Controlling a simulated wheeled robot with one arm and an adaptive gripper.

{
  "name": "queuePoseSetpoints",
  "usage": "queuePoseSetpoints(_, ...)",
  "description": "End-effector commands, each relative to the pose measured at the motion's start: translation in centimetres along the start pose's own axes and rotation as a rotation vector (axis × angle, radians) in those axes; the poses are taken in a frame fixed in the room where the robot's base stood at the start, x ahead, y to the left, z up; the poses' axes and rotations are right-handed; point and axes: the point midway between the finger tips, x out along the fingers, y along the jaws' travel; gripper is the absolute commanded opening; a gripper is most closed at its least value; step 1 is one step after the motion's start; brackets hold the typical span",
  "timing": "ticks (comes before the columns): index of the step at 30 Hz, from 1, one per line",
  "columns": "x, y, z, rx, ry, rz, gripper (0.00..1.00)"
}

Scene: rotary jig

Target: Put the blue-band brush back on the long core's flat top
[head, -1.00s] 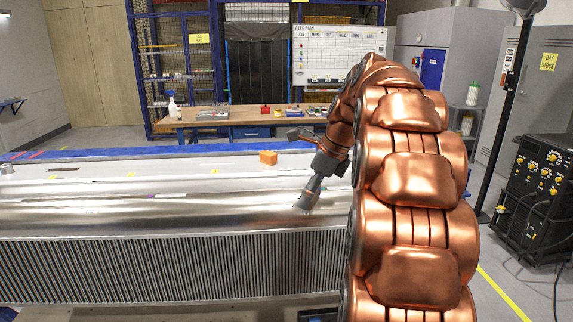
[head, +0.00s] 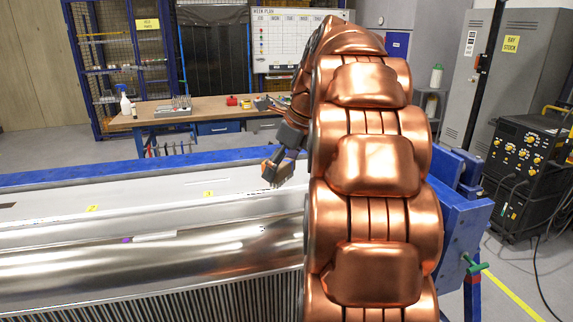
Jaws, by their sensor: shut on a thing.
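The long core (head: 60,267) lies across the foreground, a silver body with ribbed sides. Its pale flat top (head: 150,200) runs along the upper part. My gripper (head: 276,171) is over the right part of the flat top, beside my copper arm. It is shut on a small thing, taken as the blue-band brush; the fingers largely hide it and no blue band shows. I cannot tell whether it touches the top. An orange patch, apparently the block seen earlier, shows right at the gripper, mostly covered.
A blue frame (head: 455,225) with a green handle (head: 476,268) stands at right. Behind are a workbench (head: 215,113), a spray bottle (head: 124,101) and a black equipment rack (head: 524,175).

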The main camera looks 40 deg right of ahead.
Motion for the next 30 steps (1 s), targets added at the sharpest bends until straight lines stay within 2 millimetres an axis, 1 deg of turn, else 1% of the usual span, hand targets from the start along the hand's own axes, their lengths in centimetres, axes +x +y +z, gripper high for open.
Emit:
queuePoseSetpoints(2,0.0,-0.1,0.1,-0.002,0.000,0.001,0.55)
queuePoseSetpoints(5,0.1,-0.9,0.3,-0.004,0.000,0.003,0.55)
queuePoseSetpoints(18,0.9,-7.2,0.8,-0.006,0.000,0.002,0.55)
queuePoseSetpoints(30,1.5,-12.3,0.8,-0.003,0.001,0.003,0.55)
